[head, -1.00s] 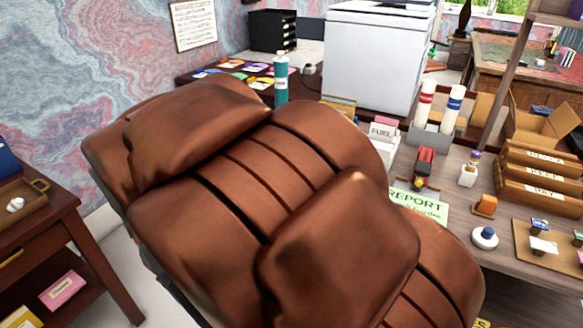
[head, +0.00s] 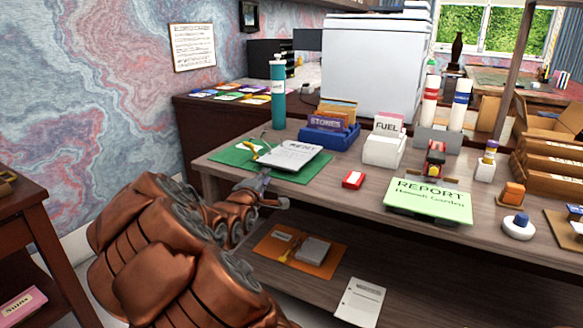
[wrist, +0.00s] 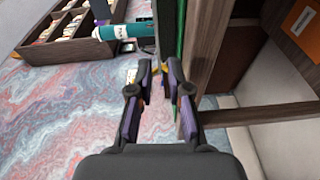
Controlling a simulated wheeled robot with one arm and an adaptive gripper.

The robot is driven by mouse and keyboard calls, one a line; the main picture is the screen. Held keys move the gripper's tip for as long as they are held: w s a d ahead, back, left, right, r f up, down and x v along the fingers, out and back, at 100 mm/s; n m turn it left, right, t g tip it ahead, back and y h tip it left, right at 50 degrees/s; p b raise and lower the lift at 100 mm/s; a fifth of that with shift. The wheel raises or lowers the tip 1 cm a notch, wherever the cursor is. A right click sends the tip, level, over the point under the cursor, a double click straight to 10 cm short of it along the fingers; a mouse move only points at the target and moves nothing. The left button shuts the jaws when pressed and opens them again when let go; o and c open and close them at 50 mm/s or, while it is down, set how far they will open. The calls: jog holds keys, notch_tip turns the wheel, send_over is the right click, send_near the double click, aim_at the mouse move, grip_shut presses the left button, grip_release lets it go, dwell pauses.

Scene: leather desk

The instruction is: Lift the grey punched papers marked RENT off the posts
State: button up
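The pale grey papers marked RENT (head: 288,154) lie slightly tilted at the desk's left end, over a green mat (head: 233,156). A small yellow and metallic fitting (head: 260,151) shows at their left end; the posts cannot be made out clearly. My gripper (head: 274,192) is at the desk's front edge, just in front of and below the papers. In the wrist view my gripper (wrist: 159,72) is open, its fingers apart with nothing held between them. That view looks sideways along the desk edge, and the green mat's edge (wrist: 180,28) shows beyond the fingertips.
A teal cylinder (head: 278,95) stands behind the papers. A blue STONES tray (head: 329,131), white FUEL holder (head: 385,148) and red block (head: 353,180) are to the right, then a green REPORT sheet (head: 428,199). A lower shelf (head: 330,285) is under the desk.

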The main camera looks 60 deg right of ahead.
aim_at(274, 165)
jog(key=shift+s+b+x, duration=0.15)
jog(key=shift+x, duration=0.65)
jog(key=shift+s+b+x, duration=0.15)
jog(key=shift+x, duration=0.65)
jog(key=shift+b+x, duration=0.85)
jog(key=shift+x, duration=1.8)
jog(key=shift+w+a+r, duration=0.1)
jog(key=shift+w+r, duration=0.05)
jog(key=shift+r, duration=0.05)
grip_shut()
